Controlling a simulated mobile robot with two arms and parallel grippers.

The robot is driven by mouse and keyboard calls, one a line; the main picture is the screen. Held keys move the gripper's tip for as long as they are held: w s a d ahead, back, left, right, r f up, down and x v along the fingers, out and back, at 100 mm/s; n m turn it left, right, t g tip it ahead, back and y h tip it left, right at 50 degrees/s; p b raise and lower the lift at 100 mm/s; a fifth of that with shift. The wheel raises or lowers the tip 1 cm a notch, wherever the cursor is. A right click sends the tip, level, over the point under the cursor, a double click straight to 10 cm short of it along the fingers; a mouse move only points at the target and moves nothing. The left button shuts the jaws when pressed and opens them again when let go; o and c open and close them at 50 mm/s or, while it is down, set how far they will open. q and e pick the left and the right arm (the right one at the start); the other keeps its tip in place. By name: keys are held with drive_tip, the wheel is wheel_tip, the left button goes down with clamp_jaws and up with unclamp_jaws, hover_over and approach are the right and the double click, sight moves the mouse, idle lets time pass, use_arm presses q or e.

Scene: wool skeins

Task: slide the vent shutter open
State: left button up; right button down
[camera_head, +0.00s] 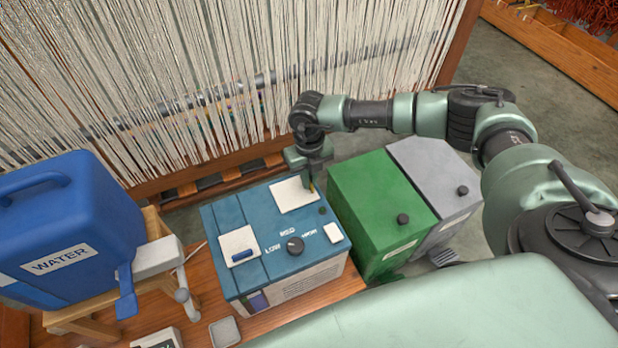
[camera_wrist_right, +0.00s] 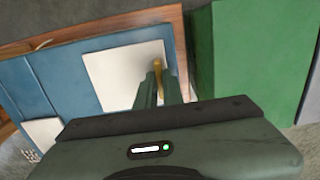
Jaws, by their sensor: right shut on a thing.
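A blue machine (camera_head: 222,215) with a LOW, MED, HIGH dial (camera_head: 295,245) stands on the wooden bench. A flat white plate (camera_head: 290,196), which looks like the vent shutter, lies at the back right of its top; it also shows in the wrist view (camera_wrist_right: 115,75). A small brass knob (camera_wrist_right: 157,66) stands at the plate's right edge. My right gripper (camera_head: 312,186) reaches down from above and is shut on the knob, its fingers (camera_wrist_right: 160,85) on either side of it. No opening under the plate can be made out. My left gripper is out of view.
A green bin (camera_head: 375,195) and a grey bin (camera_head: 432,170) stand close right of the machine. A blue water container (camera_head: 60,220) with a tap is at the left. A loom with pale threads (camera_head: 200,80) rises behind. A small grey tray (camera_head: 225,331) lies in front.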

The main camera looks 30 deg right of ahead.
idle(0.4)
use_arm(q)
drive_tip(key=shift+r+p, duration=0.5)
use_arm(e)
drive_tip(key=d, duration=0.8)
drive_tip(key=shift+s, duration=0.25)
drive_tip(key=c, duration=1.5)
unclamp_jaws()
drive_tip(key=shift+c, duration=0.2)
